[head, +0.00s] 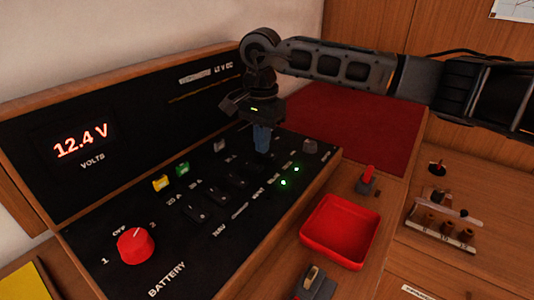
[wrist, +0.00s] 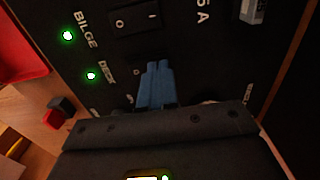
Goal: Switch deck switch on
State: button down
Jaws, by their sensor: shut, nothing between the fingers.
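The deck switch (wrist: 137,72) is a black rocker on the black panel, beside the DECK label in the wrist view. My gripper's blue fingers cover most of it, so I cannot tell which way it is tilted. A green light (wrist: 91,76) by the DECK label is lit. My gripper (wrist: 156,64) is shut with nothing between its fingers, tips at or just above the switch; contact is unclear. In the head view my gripper (head: 262,152) points down at the panel's right part.
The bilge switch (wrist: 134,18) is the neighbouring rocker, and its green light (wrist: 67,35) is lit. The panel also has a red battery knob (head: 136,246) and yellow and green fuses. A red tray (head: 340,232) and a red-topped lever (head: 367,180) stand right of the panel.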

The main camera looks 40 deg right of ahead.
notch_tip(320, 180, up, 7)
jog(key=p, duration=0.2)
dwell(0.6)
jog(key=shift+f, duration=0.1)
dwell(0.4)
